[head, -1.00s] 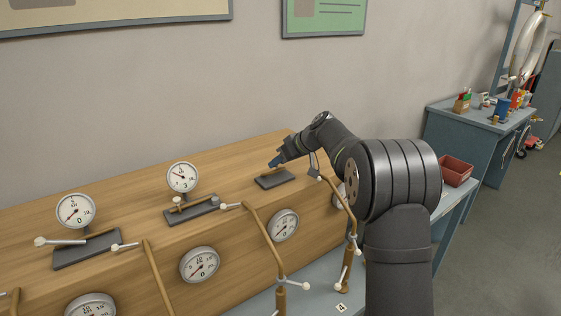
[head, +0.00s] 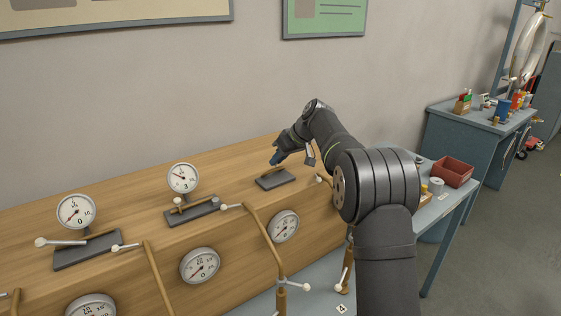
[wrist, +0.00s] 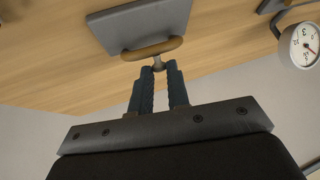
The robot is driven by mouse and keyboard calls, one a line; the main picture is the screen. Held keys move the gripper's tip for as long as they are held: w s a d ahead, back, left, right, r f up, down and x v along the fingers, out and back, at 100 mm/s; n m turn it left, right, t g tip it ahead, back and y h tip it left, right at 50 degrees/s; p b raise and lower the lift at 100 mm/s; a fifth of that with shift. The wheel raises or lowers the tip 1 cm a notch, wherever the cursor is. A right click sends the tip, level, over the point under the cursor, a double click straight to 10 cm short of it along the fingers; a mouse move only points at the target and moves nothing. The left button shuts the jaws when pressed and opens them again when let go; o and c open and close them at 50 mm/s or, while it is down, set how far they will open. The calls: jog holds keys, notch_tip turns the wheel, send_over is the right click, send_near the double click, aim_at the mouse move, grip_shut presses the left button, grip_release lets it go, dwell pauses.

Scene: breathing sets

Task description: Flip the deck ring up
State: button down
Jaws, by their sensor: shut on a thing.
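The deck ring (wrist: 152,48) shows in the wrist view as a brass-coloured, narrow rounded piece beside a flat grey plate (wrist: 145,22). A small metal end of it lies between the fingertips. My gripper (wrist: 160,70) has blue ribbed fingers shut on this end. In the head view my gripper (head: 275,161) reaches down from the right to the rightmost dark plate (head: 276,181) on the wooden bench top. The ring's tilt is hard to judge, as the fingers and its small size hide it.
Two similar plates with gauges (head: 183,178) and white-ended levers stand to the left. Brass pipes with white handles rise along the bench front. A wall is behind the bench. A red bin (head: 453,171) stands on a table at right.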

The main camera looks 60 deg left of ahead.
jog(key=shift+a+r+h, duration=0.15)
jog(key=shift+a+h, duration=0.35)
jog(key=shift+h, duration=0.2)
jog(key=shift+a+r+h, duration=0.15)
jog(key=shift+a+h, duration=0.3)
jog(key=shift+h, duration=0.25)
jog(key=c, duration=1.4)
grip_release()
jog(key=shift+o, duration=0.2)
jog(key=v, duration=0.7)
jog(key=shift+r, duration=0.25)
jog(key=shift+d, duration=0.1)
jog(key=shift+c, duration=0.5)
